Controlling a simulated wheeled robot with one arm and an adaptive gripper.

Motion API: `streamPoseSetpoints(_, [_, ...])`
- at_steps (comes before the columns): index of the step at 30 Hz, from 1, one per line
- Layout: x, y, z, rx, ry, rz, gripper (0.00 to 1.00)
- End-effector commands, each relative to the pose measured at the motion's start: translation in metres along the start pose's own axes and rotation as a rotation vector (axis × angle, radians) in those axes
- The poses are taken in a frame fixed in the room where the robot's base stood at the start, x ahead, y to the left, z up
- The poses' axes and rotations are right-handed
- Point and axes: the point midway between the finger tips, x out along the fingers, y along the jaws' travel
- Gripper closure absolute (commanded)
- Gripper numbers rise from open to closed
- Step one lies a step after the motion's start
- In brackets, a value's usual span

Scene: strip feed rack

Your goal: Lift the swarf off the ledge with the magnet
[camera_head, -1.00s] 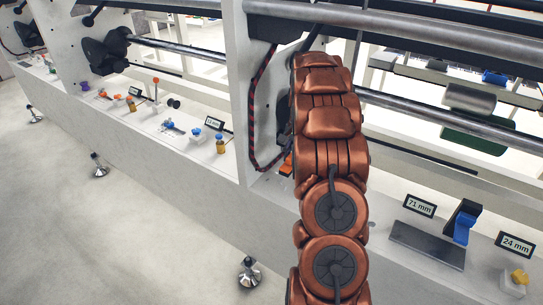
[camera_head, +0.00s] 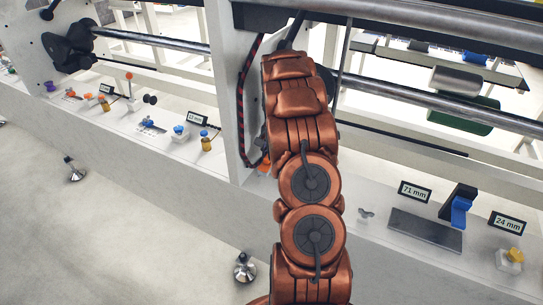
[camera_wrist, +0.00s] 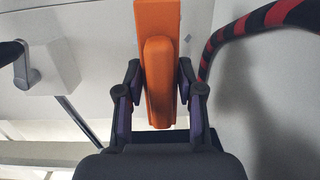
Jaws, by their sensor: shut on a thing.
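My gripper (camera_wrist: 160,68) is shut on an orange bar-shaped thing (camera_wrist: 158,25), likely the magnet, with a finger on each side of it. The bar runs up out of the wrist view's top edge, so its far end is not shown. In the head view a small piece of orange (camera_head: 264,168) shows beside the upright, left of my arm; the gripper itself is hidden behind my arm there. I cannot make out any swarf in either view.
A white upright (camera_head: 225,90) and a red-and-black cable (camera_wrist: 262,20) are close to my gripper. On the ledge to the right are a small grey winged part (camera_head: 366,213), a dark plate (camera_head: 425,229) and a blue-and-black block (camera_head: 459,208). Steel rollers (camera_head: 420,94) cross behind my arm.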

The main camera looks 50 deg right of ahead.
Motion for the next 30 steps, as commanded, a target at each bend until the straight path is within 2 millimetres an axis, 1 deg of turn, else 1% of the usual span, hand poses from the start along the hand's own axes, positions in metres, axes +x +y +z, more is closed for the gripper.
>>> streamPoseSetpoints(5, [0.002, 0.0, 0.001, 0.001, 0.001, 0.005, 1.0])
streamPoseSetpoints(8, [0.007, 0.001, 0.0, 0.002, -0.001, 0.006, 1.0])
streamPoseSetpoints(30, [0.064, 0.003, -0.008, 0.004, 0.0, 0.004, 1.0])
